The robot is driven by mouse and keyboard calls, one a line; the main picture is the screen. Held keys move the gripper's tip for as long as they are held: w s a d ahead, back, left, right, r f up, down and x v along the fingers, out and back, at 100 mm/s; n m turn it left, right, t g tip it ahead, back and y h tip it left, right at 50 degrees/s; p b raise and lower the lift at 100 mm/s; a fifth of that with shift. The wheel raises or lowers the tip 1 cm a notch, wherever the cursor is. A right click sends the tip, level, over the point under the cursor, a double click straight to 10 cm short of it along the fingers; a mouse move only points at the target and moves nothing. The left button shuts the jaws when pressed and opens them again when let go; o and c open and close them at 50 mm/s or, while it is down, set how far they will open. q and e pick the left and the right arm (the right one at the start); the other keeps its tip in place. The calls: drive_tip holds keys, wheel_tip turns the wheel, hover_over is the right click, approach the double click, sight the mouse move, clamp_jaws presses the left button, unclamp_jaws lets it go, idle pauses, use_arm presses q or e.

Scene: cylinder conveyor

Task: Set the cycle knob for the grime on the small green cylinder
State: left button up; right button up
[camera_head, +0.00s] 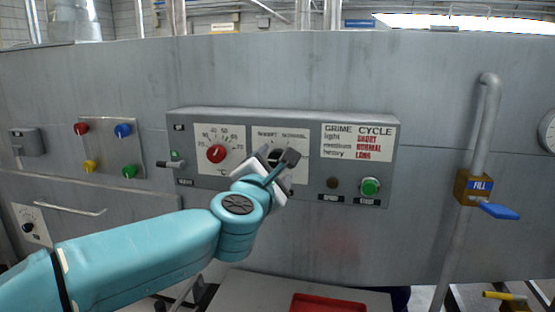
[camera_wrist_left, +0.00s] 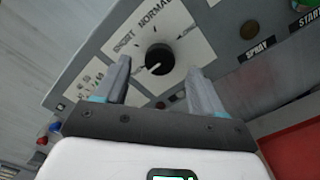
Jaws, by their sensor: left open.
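The cycle knob (camera_wrist_left: 159,59) is black and round, on a white dial plate marked SHORT and NORMAL, with a partly visible third label at right. A white mark on the knob points to the lower left in the left wrist view. My left gripper (camera_wrist_left: 160,66) is open, its fingers on either side of the knob; contact cannot be told. In the head view the left gripper (camera_head: 277,166) covers the knob and part of its dial plate (camera_head: 293,136). A GRIME CYCLE chart (camera_head: 357,142) reads light SHORT, medium NORMAL, heavy LONG. No small green cylinder shows.
The control panel also has a red temperature knob (camera_head: 216,153), a brown SPRAY button (camera_head: 333,183) and a green START button (camera_head: 370,187). A pipe with a blue FILL valve handle (camera_head: 499,211) stands at right. A red tray (camera_head: 328,303) lies below.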

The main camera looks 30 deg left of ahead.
sight(276, 163)
use_arm(q)
drive_tip(key=x, duration=0.3)
drive_tip(key=shift+w+f, duration=0.1)
drive_tip(key=shift+w, duration=0.1)
drive_tip(key=shift+w+a, duration=0.15)
drive_tip(key=shift+w, duration=0.3)
drive_tip(key=shift+w, duration=0.1)
drive_tip(key=c, duration=1.1)
drive_tip(key=shift+o, duration=0.2)
